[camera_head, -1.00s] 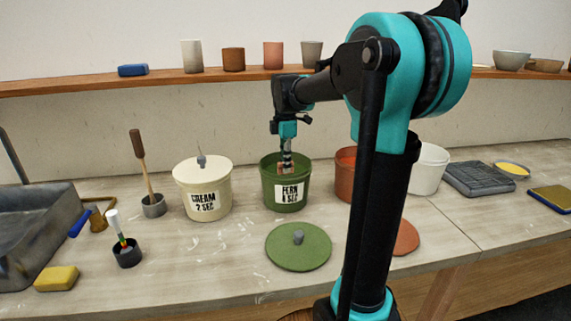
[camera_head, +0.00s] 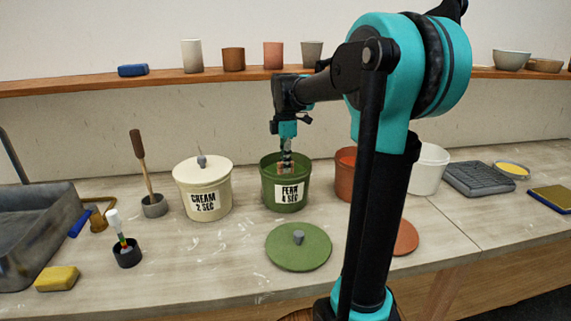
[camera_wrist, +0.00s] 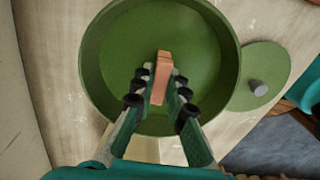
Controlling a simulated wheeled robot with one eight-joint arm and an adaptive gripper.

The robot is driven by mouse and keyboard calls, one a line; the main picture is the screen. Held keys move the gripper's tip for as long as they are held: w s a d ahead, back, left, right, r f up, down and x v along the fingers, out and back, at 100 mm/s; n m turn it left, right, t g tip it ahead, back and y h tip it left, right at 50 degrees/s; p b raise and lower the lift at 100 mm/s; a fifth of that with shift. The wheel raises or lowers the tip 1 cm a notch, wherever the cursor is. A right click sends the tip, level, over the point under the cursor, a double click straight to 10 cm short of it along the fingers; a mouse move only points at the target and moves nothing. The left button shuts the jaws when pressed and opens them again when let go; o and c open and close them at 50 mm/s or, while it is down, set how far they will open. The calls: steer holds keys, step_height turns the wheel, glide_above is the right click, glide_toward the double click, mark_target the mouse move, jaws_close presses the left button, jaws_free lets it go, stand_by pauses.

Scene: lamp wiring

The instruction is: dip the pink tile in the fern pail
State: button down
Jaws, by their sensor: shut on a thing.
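The green fern pail (camera_head: 268,190) stands open on the bench with a label reading "FERN 4 SEC". My gripper (camera_head: 286,165) points straight down into its mouth. In the wrist view my gripper (camera_wrist: 158,88) is shut on the pink tile (camera_wrist: 162,75), which is held upright between the fingertips. The tile is over the green inside of the pail (camera_wrist: 90,62), clear of the walls. I cannot tell whether its lower end touches the glaze. The green lid (camera_head: 298,250) lies flat on the bench in front of the pail.
The lidded cream pail (camera_head: 203,190) stands to the left. A terracotta-coloured pail (camera_head: 345,178) and a white pail (camera_head: 430,168) stand to the right, partly behind my arm. A shelf with cups (camera_head: 192,56) runs above. Bare bench lies left of the green lid.

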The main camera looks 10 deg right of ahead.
stand_by(0.5)
steer(key=shift+r, duration=3.1)
steer(key=shift+r, duration=2.5)
